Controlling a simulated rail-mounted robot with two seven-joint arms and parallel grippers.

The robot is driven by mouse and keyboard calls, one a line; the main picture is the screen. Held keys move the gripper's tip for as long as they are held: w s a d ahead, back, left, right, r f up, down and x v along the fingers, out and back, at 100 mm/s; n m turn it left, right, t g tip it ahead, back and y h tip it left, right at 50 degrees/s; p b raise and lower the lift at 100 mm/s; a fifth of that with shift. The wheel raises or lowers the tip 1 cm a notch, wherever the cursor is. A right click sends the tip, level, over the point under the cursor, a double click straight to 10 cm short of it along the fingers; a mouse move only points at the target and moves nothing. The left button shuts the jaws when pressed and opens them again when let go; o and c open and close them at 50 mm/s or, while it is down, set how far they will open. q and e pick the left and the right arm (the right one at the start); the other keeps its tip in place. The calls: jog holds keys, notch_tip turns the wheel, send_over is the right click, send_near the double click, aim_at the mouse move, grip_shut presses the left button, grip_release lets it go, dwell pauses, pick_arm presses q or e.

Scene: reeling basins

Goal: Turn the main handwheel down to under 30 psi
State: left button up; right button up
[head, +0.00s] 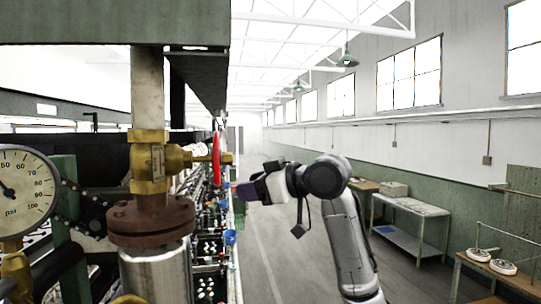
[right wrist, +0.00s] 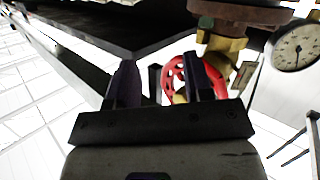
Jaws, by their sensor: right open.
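The red main handwheel (head: 217,158) shows nearly edge-on in the head view, on the brass valve (head: 148,162) of the vertical pipe. In the right wrist view the handwheel (right wrist: 172,76) shows its spokes, partly hidden behind one finger. My right gripper (head: 250,180) is to the right of the wheel and a little lower, with its fingers towards it. In the right wrist view the right gripper (right wrist: 158,72) is open, its dark fingers apart. I see no grip on the wheel. The psi gauge (head: 35,190) is cut off at the left; its needle points up-left, seemingly below 50. My left gripper is not in view.
A rusty flange (head: 150,220) and a steel pipe stand left of the wheel. A row of reeling machinery (head: 208,245) runs back below it. The aisle floor (head: 275,250) to the right is open. A worktable (head: 410,206) stands beyond my right arm.

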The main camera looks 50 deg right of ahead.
aim_at(222, 159)
jog(key=s+d+r+n+g+y, duration=0.2)
jog(key=d+r+n+g+y, duration=0.25)
jog(key=y, duration=0.55)
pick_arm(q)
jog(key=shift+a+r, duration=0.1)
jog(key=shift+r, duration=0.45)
pick_arm(e)
jog(key=w+a+r, duration=0.1)
jog(key=w+a, duration=0.3)
jog(key=a, duration=0.3)
jog(key=shift+a+r+n+y, duration=0.2)
jog(key=shift+n+y, duration=0.1)
jog(key=shift+n, duration=0.15)
jog(key=shift+c, duration=0.2)
